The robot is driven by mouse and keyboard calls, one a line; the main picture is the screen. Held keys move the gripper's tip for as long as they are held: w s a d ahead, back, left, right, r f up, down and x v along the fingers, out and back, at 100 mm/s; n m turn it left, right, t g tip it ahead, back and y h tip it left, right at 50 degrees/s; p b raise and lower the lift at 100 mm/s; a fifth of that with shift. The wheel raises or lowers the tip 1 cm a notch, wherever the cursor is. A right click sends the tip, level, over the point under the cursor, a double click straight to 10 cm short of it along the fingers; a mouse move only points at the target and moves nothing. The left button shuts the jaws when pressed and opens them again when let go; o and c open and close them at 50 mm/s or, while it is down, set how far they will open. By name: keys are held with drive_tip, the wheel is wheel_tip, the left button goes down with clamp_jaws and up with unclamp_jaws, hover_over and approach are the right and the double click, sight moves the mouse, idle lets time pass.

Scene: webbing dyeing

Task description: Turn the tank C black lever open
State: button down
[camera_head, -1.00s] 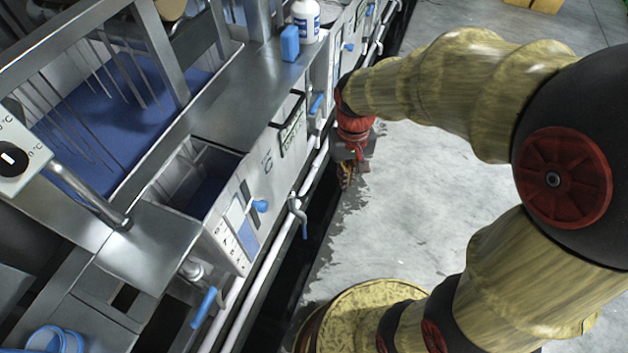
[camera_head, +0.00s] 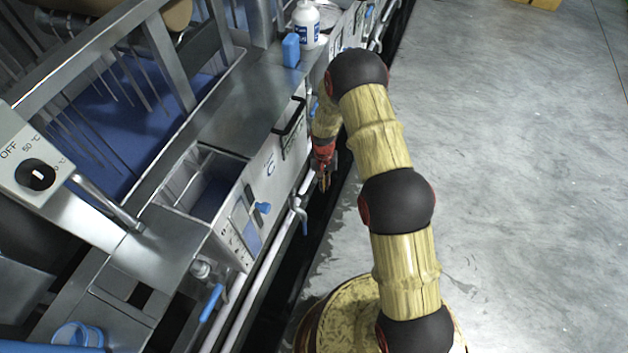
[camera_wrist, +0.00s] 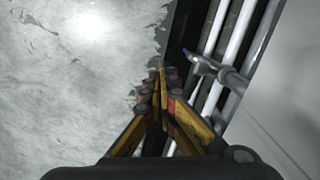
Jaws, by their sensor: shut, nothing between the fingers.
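The front of the tank marked C (camera_head: 270,170) is in the head view, left of my arm. A black bar handle (camera_head: 289,119) is on the upper tank front; I cannot tell whether it is the black lever. My gripper (camera_head: 324,183) points down beside the tank front, over the dark gap by the pipes. In the wrist view my gripper (camera_wrist: 161,75) is shut and empty. A grey valve (camera_wrist: 212,68) with a blue-tipped lever is just right of the fingertips, apart from them. No plainly black lever shows in the wrist view.
White pipes (camera_head: 268,255) run low along the tanks, with a blue-levered valve (camera_head: 300,212). A white bottle (camera_head: 306,24) and a blue block (camera_head: 291,50) stand on the ledge. The grey floor (camera_head: 510,160) at right is clear.

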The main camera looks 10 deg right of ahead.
drive_tip(key=w+f, duration=0.2)
drive_tip(key=w, duration=0.2)
drive_tip(key=m+t+b, duration=0.3)
drive_tip(key=b, duration=0.2)
hover_over(314, 186)
wheel_tip(314, 186, down, 12)
drive_tip(key=shift+s+d+f, duration=0.1)
drive_tip(key=shift+s+f, duration=0.1)
drive_tip(key=shift+f, duration=0.25)
drive_tip(key=shift+f, duration=0.2)
drive_tip(key=shift+g+y, duration=0.3)
